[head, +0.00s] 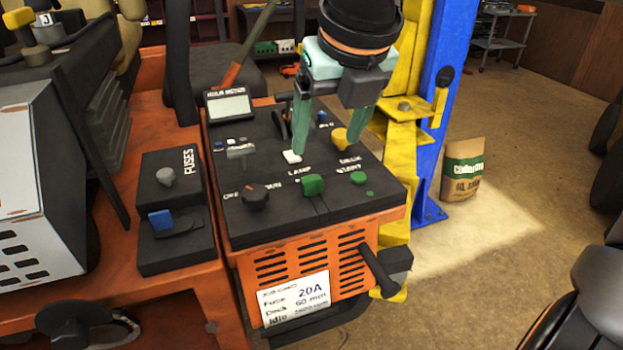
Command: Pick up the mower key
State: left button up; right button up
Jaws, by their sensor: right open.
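I cannot make out a loose mower key for certain. The black control panel (278,221) on the orange mower carries a dark rotary switch (256,197) marked OFF on its left, a green knob (313,184), a small green button (358,178) and a yellow knob (343,136). A small white piece (291,157) lies on the panel by the lamp label. My right gripper (325,149) points down over the panel, its teal fingers spread with nothing between them. The left fingertip is close above the white piece; contact cannot be told. My left gripper is out of view.
A black fuse box (171,251) with a blue fuse piece (161,219) sits left of the panel. A yellow and blue lift post (446,90) stands close on the right. A paper sack (463,170) stands on the floor behind it.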

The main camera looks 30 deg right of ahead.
aim_at(314, 179)
jog(key=x, duration=0.6)
jog(key=shift+f, duration=0.2)
jog(key=shift+w+p+x, duration=0.1)
jog(key=shift+p+x, duration=0.25)
jog(key=shift+x, duration=1)
jog(key=shift+w+p+x, duration=0.15)
jog(key=shift+p+x, duration=0.2)
jog(key=shift+x, duration=1)
jog(key=shift+r, duration=0.1)
jog(key=shift+c, duration=0.3)
grip_shut()
